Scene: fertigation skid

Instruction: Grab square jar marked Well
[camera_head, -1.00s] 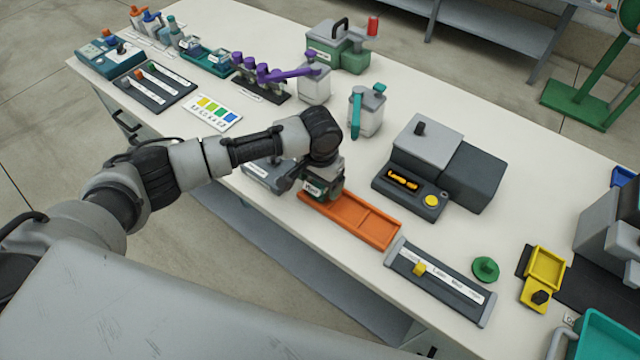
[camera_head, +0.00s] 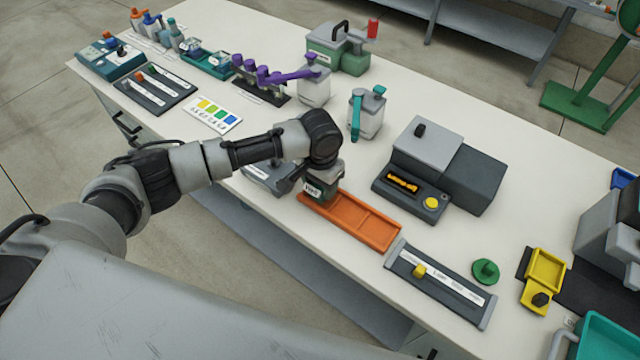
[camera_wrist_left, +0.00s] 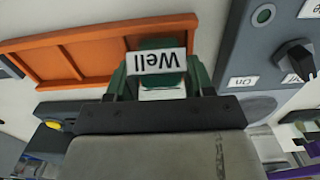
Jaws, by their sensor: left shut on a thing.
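The square jar marked Well (camera_head: 312,189) is dark green with a white label and stands at the left end of the orange tray. In the left wrist view its label (camera_wrist_left: 157,62) reads Well upside down. My left gripper (camera_head: 322,172) is shut on the jar; in the left wrist view its fingers (camera_wrist_left: 160,85) sit on both sides of it. I cannot tell whether the jar touches the tray floor. My right gripper is not in view.
The orange tray (camera_head: 365,222) is otherwise empty. A grey device (camera_head: 268,175) with a knob stands just left of the jar. A dark grey box unit (camera_head: 470,175) is to the right, and a slider panel (camera_head: 440,282) is in front.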

